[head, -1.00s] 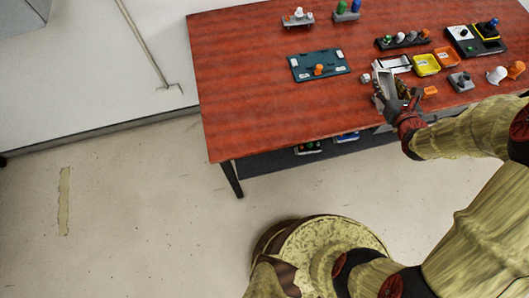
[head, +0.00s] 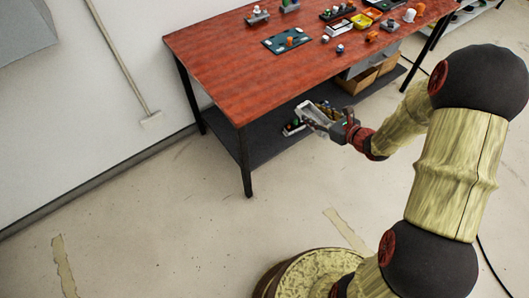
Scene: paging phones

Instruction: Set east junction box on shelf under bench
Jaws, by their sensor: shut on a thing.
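My gripper (head: 325,124) is shut on a pale grey open box (head: 310,116), which looks like the junction box; no label can be read to confirm it is the east one. The box is tilted and held at the front of the bench, below the level of the top. Behind it is the dark shelf (head: 272,139) under the red bench (head: 233,75). The gap between box and shelf cannot be judged. The gripper and box hide part of the shelf and things on it.
Cardboard boxes (head: 358,82) stand farther right under the bench. A bench leg (head: 244,163) stands at the near corner. Several parts and trays cover the far bench top.

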